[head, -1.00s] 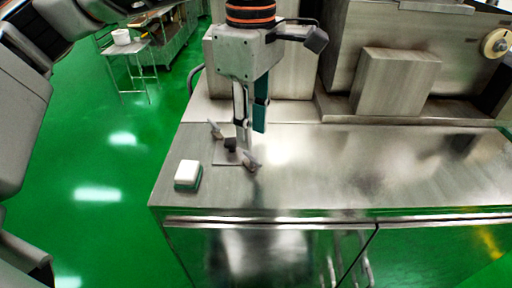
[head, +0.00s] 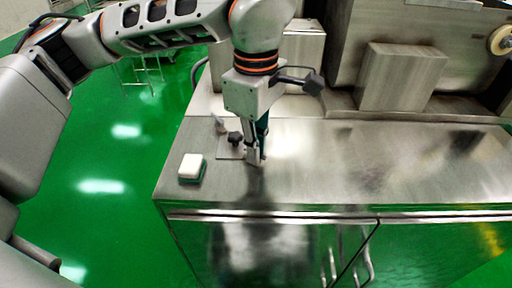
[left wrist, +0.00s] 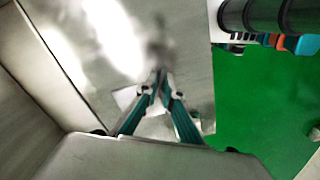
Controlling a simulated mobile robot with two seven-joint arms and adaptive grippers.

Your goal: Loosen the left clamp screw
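In the head view my left gripper (head: 257,158) points down at the near right edge of a small metal plate (head: 226,153) on the steel table. Its fingertips are at the spot of a small grey screw-like piece, which they largely hide. Another upright grey piece (head: 220,124) stands at the plate's far left, apart from the gripper. A black knob (head: 235,138) sits between them. In the left wrist view the teal-backed fingers (left wrist: 160,82) converge near the pale plate (left wrist: 127,97); the tips are blurred, so contact or grip is unclear. My right gripper is out of view.
A white and green block (head: 191,168) lies on the table left of the plate. The steel tabletop (head: 370,170) to the right is clear. A steel box (head: 400,78) and the machine body stand behind. Green floor (head: 110,200) lies past the left edge.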

